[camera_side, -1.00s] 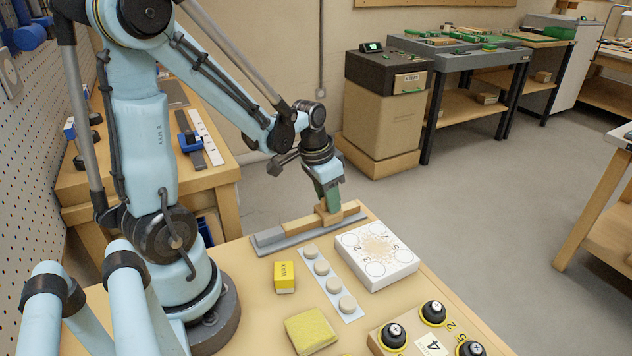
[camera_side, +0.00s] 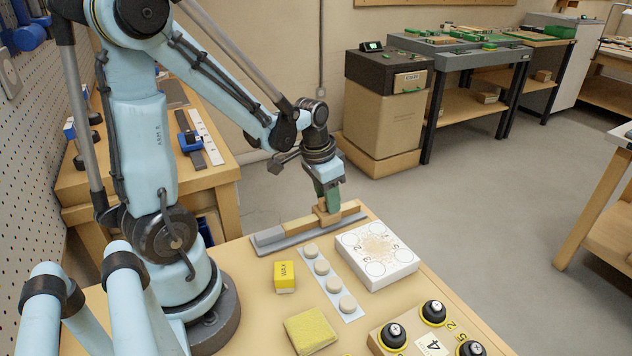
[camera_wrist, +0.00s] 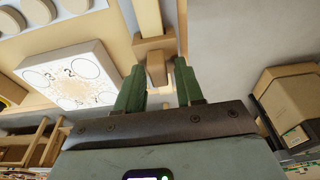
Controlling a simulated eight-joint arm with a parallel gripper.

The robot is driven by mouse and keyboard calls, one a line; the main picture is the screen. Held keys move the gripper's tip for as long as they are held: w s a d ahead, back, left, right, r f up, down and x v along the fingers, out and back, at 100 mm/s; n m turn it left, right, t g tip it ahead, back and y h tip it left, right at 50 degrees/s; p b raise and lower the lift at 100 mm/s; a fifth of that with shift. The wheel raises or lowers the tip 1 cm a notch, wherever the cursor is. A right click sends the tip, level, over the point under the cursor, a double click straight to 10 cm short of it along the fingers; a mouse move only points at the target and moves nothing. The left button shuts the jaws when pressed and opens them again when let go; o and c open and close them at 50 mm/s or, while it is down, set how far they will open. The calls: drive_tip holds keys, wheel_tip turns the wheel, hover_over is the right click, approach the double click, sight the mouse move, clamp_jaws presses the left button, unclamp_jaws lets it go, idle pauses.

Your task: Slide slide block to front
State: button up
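The slide block (camera_side: 328,215) is a small wooden block with a raised grip, near the right part of a rail at the bench's back edge. The rail has a grey base (camera_side: 285,244) and wooden and grey bars on top. My gripper (camera_side: 328,202) points down at the block from above. In the wrist view, my gripper's two green fingers (camera_wrist: 157,82) stand apart, and the slide block (camera_wrist: 156,68) lies between and just beyond their tips. Gaps show beside the block's narrow part. I cannot tell whether either finger touches it.
A white box with printed circles (camera_side: 376,254) stands close in front of the rail's right end. A yellow wax block (camera_side: 285,277), a strip with several round discs (camera_side: 333,285), a yellow pad (camera_side: 310,331) and a board with black knobs (camera_side: 412,338) lie nearer.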

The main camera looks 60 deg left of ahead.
wheel_tip(320, 180, up, 10)
idle(1.1)
drive_tip(key=shift+f, duration=0.1)
drive_tip(key=s+d+t, duration=0.2)
drive_tip(key=d+t, duration=0.3)
drive_tip(key=d, duration=0.6)
drive_tip(key=shift+s+f, duration=0.15)
drive_tip(key=shift+s, duration=0.1)
drive_tip(key=shift+o, duration=0.4)
drive_tip(key=shift+a, duration=0.15)
